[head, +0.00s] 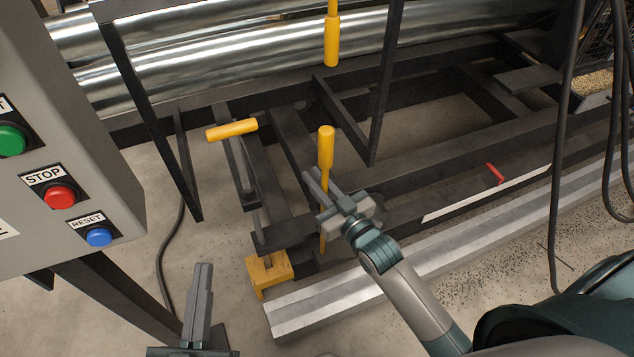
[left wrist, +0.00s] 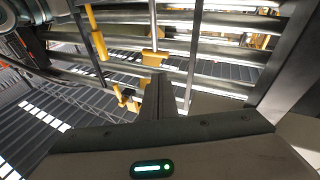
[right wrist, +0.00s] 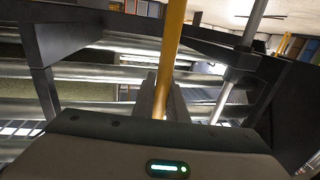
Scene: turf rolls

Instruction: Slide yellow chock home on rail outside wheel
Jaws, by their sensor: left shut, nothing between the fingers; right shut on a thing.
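A yellow block, which looks like the chock (head: 268,272), sits at the left end of the silver rail (head: 420,262), against the end of the dark frame. My right gripper (head: 317,184) is shut on an upright yellow rod with a thick yellow handle (head: 326,147) on top. The rod (right wrist: 174,45) runs between its fingers in the right wrist view. The rod's lower end is near the chock; I cannot tell whether they join. My left gripper (head: 203,268) is shut and empty, low at the left, apart from the chock. I cannot make out the wheel.
A grey control box with a red stop button (head: 60,196) stands at the left. Shiny rollers (head: 230,50) lie behind the dark frame. A yellow T-handle (head: 231,130) stands left of the rod. Black cables (head: 567,150) hang at the right. The floor between the box and the rail is mostly clear.

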